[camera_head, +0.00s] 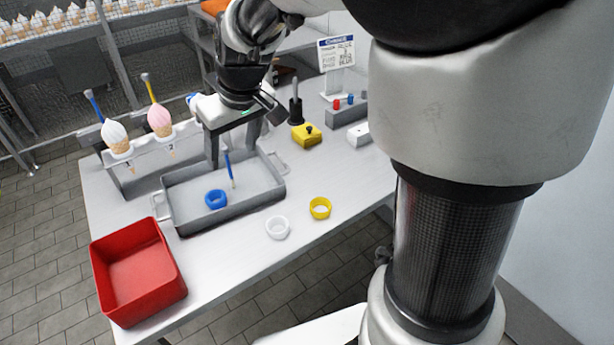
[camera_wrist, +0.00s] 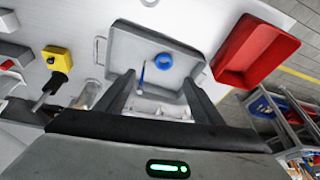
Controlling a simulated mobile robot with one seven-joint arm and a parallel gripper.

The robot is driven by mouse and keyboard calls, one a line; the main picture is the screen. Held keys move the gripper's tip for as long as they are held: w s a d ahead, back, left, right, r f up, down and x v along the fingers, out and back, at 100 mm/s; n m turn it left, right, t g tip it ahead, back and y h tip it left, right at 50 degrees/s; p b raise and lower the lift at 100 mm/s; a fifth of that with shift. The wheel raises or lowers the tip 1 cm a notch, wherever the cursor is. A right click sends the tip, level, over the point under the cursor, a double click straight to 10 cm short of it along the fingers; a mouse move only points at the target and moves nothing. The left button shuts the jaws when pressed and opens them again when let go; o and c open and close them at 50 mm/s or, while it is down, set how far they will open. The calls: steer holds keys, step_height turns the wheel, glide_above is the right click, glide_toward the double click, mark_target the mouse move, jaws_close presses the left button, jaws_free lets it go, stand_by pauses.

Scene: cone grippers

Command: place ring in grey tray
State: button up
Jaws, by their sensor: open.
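The grey tray (camera_head: 172,217) stands on the white table, with its rim also in the wrist view (camera_wrist: 152,27). A blue ring (camera_head: 216,199) lies flat inside it and shows in the wrist view (camera_wrist: 163,61). A thin blue-ended stick (camera_head: 229,168) is also at the tray, beside the ring. A white ring (camera_head: 277,228) and a yellow ring (camera_head: 320,208) lie on the table in front of the tray. My gripper (camera_head: 232,157) is over the back of the tray, fingers apart and pointing down, with nothing held. Its fingers also show in the wrist view (camera_wrist: 158,82).
A red bin (camera_head: 140,273) is at the table's front left. Behind the tray, a rack (camera_head: 140,180) holds two ice cream cones. A yellow button box (camera_head: 306,136) and a sign (camera_head: 337,54) stand at the back right. The table right of the rings is clear.

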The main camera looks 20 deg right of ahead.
steer(key=s+d+r+m, duration=0.1)
steer(key=s+d+r, duration=0.1)
steer(key=s, duration=0.5)
steer(key=s+d+r+m+t+h, duration=0.1)
steer(key=s+d+r+m, duration=0.1)
steer(key=s+d, duration=0.2)
steer(key=s+d+r+m+t, duration=0.1)
steer(key=s+d+r, duration=0.2)
steer(key=s, duration=0.6)
steer(key=shift+s+d+m+h, duration=0.4)
step_height(320, 180, up, 14)
steer(key=p, duration=1.3)
steer(key=shift+f, duration=0.25)
